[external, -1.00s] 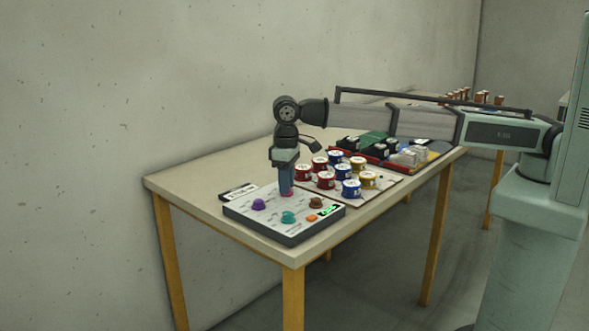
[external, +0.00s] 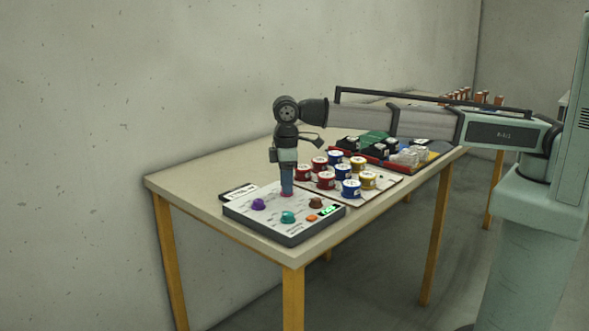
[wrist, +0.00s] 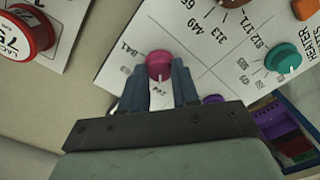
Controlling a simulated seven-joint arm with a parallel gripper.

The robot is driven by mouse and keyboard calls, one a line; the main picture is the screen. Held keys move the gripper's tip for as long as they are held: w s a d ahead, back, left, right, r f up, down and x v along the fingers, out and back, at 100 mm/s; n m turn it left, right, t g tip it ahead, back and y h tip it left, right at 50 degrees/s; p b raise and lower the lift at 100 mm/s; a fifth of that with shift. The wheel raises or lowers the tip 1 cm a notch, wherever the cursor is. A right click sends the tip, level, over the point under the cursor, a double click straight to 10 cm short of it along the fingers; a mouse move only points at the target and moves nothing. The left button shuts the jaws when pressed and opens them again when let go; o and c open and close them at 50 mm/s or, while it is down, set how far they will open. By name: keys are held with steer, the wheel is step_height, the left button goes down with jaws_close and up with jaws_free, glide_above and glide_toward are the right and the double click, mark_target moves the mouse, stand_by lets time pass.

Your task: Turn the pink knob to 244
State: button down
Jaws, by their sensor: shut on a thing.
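The pink knob (wrist: 159,65) sits on the white-topped control panel (wrist: 122,68) and shows between my fingertips in the wrist view. My gripper (wrist: 160,84) is shut on this knob, pointing down at the panel. In the external view my gripper (external: 287,192) stands over the panel (external: 262,224) and its fingers hide most of the knob. Printed numbers surround the knobs. The marking near the pink knob, partly behind the fingers, is too small to read surely.
The panel also carries a purple knob (external: 258,204), a teal knob (external: 288,217), a brown knob (external: 316,203), an orange button (external: 311,218) and a lit green display (external: 330,210). Red, blue and yellow labelled spools (external: 326,180) stand close behind. The table's left part is bare.

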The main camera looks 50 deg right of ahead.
steer(key=c, duration=0.8)
jaws_free()
steer(key=shift+r, duration=0.1)
step_height(320, 180, up, 14)
steer(key=shift+f, duration=0.15)
stand_by(0.4)
